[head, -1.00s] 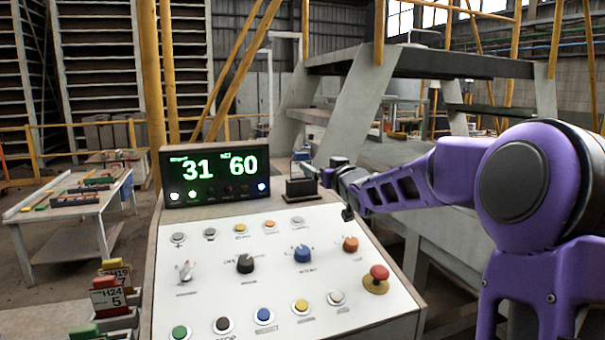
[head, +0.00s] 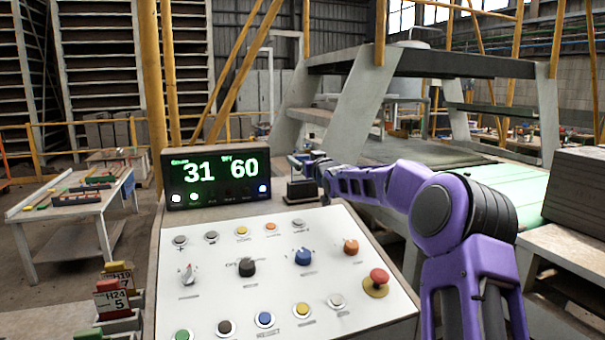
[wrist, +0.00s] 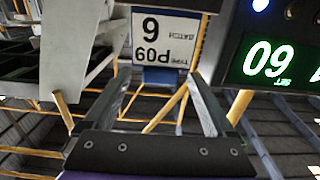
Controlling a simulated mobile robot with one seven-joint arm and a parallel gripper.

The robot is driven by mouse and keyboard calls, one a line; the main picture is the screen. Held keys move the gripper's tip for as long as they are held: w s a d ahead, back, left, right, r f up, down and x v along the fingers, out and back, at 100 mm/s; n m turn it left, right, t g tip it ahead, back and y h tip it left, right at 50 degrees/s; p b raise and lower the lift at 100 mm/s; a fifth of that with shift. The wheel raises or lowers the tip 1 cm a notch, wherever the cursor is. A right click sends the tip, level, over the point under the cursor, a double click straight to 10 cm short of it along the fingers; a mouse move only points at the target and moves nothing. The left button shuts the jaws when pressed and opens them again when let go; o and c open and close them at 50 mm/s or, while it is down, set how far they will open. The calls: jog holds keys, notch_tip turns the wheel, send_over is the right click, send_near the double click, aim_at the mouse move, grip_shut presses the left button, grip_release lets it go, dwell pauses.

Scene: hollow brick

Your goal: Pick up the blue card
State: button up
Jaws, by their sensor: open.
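The blue card (wrist: 165,40) shows in the wrist view, upside down, with a white printed panel and blue above and below it. It is upright, just beyond the fingertips and roughly in line with the gap between them. My gripper (wrist: 158,88) is open and nothing shows clasped between its fingers. In the head view my gripper (head: 304,160) is small, above a black stand (head: 301,191) at the back right of the console; the card cannot be made out clearly there.
The lit display (head: 216,178) stands close left of my gripper and shows at the right of the wrist view (wrist: 272,62). The console panel (head: 215,265) carries buttons and knobs. A side table (head: 75,205) is farther left.

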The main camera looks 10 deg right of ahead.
jog(key=shift+w, duration=0.2)
jog(key=shift+c, duration=0.3)
grip_shut()
